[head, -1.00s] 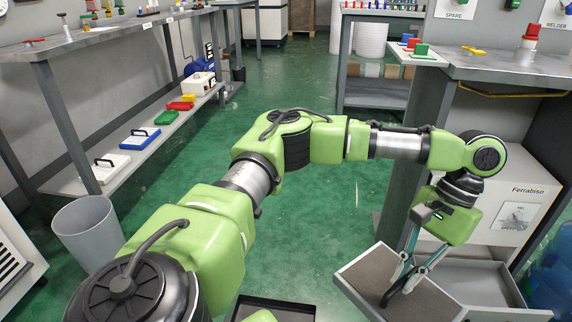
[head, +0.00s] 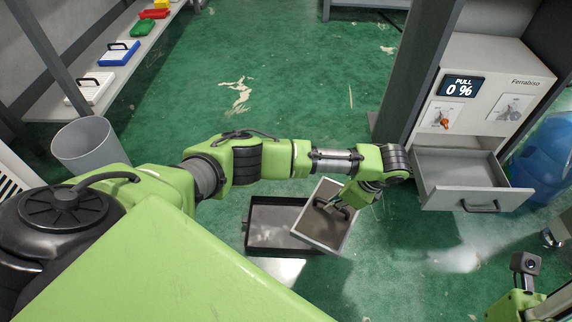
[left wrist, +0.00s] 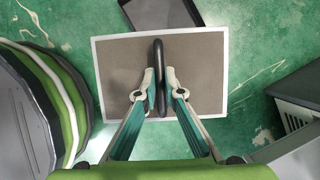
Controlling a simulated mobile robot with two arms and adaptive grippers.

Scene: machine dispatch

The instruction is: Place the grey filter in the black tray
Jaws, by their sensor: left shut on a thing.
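The grey filter (head: 322,230) is a flat panel with a pale frame and a black handle. My left gripper (head: 337,207) is shut on the handle and holds the filter tilted in the head view. The black tray (head: 268,226) is low down, left of the filter, and the filter covers its right part in that view. The tray looks empty where it shows. In the left wrist view, the fingers (left wrist: 158,90) grip the handle from both sides, the filter (left wrist: 205,65) lies below them, and part of the tray (left wrist: 160,14) shows beyond its far edge.
The Ferrabiso machine (head: 480,90) at the right has an open, empty drawer (head: 460,170) and a display reading "PULL 0 %". A grey bin (head: 88,145) stands at the left beside a shelf (head: 115,75). Green floor is clear behind my left arm. My right arm's end shows partly at bottom right.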

